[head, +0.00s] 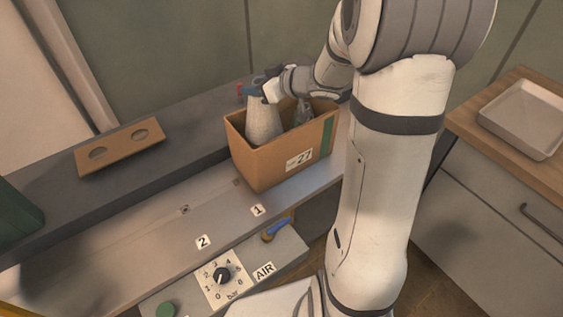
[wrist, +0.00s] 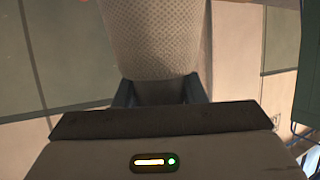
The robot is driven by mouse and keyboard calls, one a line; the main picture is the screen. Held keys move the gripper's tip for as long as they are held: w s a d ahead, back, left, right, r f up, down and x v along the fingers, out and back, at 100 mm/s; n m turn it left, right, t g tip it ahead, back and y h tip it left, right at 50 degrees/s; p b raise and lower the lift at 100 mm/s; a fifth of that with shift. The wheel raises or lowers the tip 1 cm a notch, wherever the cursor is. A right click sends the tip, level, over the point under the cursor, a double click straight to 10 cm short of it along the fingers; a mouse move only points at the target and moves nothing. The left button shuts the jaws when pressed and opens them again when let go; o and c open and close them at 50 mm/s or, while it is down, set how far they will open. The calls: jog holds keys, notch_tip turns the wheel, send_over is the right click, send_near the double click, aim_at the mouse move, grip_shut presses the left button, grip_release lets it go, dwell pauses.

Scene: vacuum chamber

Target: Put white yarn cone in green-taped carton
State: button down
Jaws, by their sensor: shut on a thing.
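The white yarn cone (head: 264,124) stands roughly upright at the mouth of the carton, its lower part within the opening. Whether its base touches the carton floor cannot be told. The carton (head: 258,166) is brown, with a green tape strip (head: 327,138) on its right side and a "27" label. My gripper (head: 257,91) is shut on the cone near its top, above the carton's left part. In the wrist view the pale, textured cone (wrist: 152,42) fills the space between the dark fingers of my gripper (wrist: 157,92).
A greyish object (head: 303,112) is inside the carton, right of the cone. The carton stands on a grey ledge; left is a brown board (head: 120,148) with two holes. Below are an air panel (head: 222,276) and blue-handled valve (head: 277,229). A white tray (head: 524,118) is at right.

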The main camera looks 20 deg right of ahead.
aim_at(258, 121)
notch_tip(258, 121, down, 11)
jog(key=shift+r+b, duration=0.2)
jog(key=shift+b, duration=0.9)
jog(key=shift+f, duration=0.1)
jog(key=shift+f+b, duration=0.3)
jog(key=shift+f, duration=0.2)
jog(key=c, duration=0.9)
grip_release()
jog(key=shift+s, duration=0.1)
